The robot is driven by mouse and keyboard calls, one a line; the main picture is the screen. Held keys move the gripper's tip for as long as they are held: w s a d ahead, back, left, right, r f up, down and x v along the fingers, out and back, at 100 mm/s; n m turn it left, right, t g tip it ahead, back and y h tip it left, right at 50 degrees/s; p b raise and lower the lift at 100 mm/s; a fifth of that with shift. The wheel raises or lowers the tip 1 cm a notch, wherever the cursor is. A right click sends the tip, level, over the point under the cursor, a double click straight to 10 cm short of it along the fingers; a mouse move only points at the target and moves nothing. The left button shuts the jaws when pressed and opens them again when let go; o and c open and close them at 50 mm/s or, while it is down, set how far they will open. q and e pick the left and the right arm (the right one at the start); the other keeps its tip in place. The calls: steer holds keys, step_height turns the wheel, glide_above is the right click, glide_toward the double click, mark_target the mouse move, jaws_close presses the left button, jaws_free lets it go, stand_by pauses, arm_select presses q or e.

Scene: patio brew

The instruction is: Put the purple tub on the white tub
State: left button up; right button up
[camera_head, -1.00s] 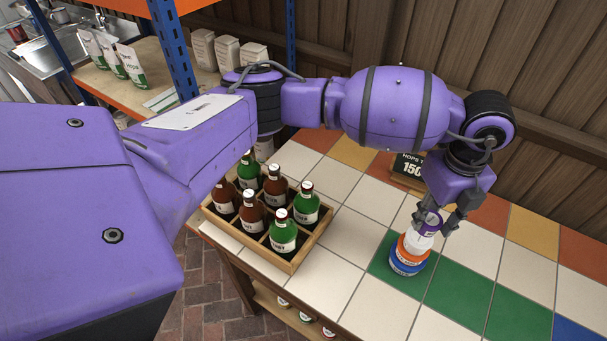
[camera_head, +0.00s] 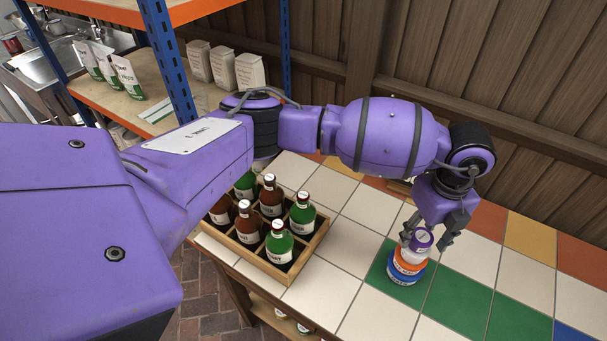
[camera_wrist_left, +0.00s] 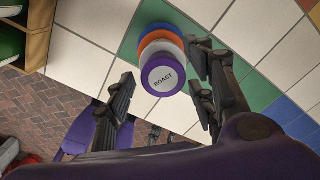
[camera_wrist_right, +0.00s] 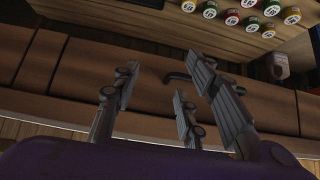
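The purple tub (camera_head: 422,239), its lid marked ROAST in the left wrist view (camera_wrist_left: 163,78), sits on top of the white tub (camera_head: 411,256). Below the white tub are an orange tub (camera_head: 409,267) and a blue tub (camera_head: 403,278), stacked on a green tile. The purple tub looks slightly off-centre. My left gripper (camera_head: 426,241) is over the stack, its fingers spread on either side of the purple tub. In the left wrist view a gap shows between the tub and the left-hand finger. My right gripper (camera_wrist_right: 165,70) is open and empty, away from the stack.
A wooden crate (camera_head: 290,273) of brown and green bottles stands left of the stack. A shelf (camera_head: 150,87) with bags is behind it. White tiles right of the stack are clear. A wooden fence (camera_head: 480,80) borders the back.

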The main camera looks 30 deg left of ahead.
mark_target(421, 236)
arm_select(q)
steer(key=shift+r, duration=0.35)
step_height(421, 236, up, 12)
stand_by(0.4)
steer(key=shift+f, duration=0.15)
